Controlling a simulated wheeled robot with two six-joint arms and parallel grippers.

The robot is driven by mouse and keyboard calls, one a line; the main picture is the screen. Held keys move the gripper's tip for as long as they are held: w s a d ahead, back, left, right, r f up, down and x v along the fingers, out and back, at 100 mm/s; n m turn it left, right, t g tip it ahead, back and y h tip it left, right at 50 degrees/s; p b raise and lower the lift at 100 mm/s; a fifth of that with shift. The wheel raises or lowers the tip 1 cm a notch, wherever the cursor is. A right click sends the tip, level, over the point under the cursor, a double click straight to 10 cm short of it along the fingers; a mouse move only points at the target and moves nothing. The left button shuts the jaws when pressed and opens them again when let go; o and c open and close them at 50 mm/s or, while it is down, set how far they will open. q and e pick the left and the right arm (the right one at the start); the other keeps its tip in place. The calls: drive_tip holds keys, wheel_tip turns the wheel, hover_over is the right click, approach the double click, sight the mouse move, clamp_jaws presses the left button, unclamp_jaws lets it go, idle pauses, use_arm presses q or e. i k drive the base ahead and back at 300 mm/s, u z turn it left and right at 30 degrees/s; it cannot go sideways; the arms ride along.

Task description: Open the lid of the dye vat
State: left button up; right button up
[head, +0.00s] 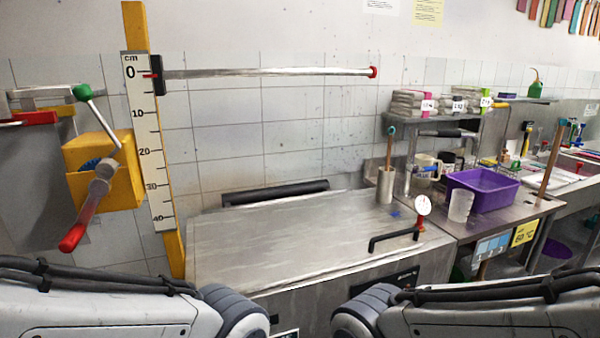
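The dye vat (320,300) is a steel box in the middle, its front partly hidden by my arms. Its flat steel lid (300,233) lies level and closed on top. A black bar handle (397,238) stands on the lid near the front right. A long black bar (274,193) runs along the lid's back edge by the wall. A round white dial on a red fitting (422,208) stands at the lid's right side. Only grey links of my two arms show at the bottom. Neither gripper is in view.
A vertical cm scale (150,150) carries a horizontal steel rod (270,72) above the lid. A yellow winch box (110,170) with a red-handled crank stands left. A grey cylinder (385,185) stands at the lid's back right. A purple tub (485,190) sits on the right bench.

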sight(261, 238)
drive_tip(key=z, duration=1.7)
drive_tip(key=i, duration=1.3)
drive_tip(key=u, duration=1.75)
